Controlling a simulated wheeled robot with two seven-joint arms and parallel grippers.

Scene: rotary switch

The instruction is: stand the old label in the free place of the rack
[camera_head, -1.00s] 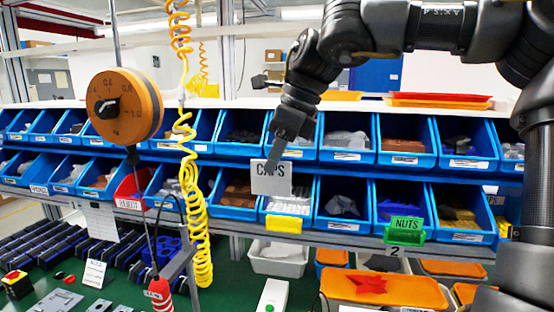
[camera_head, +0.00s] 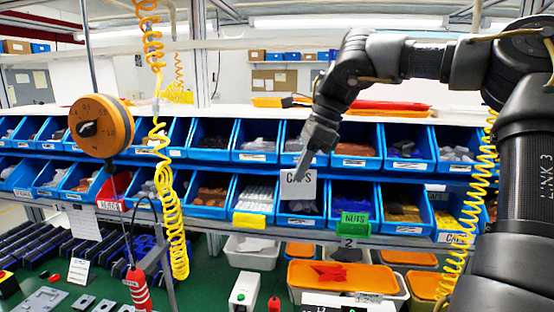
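A white label reading CAPS (camera_head: 298,186) is held upright in front of the lower row of bins. My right gripper (camera_head: 305,160) comes down from above and is shut on the label's upper edge. The label covers part of a bin with dark parts. A yellow holder (camera_head: 250,220) without visible text is on the bin of white parts, left of the label. A green holder reading NUTS (camera_head: 355,222) is to the right. I cannot tell which thing is the rack or see its free place. My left gripper is not in view.
Two rows of blue bins (camera_head: 210,190) span the back. A round orange dial (camera_head: 101,126) and a yellow coiled hose (camera_head: 172,215) hang at the left. Another yellow coil (camera_head: 470,220) hangs at the right. A tub with an orange lid (camera_head: 340,276) stands below.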

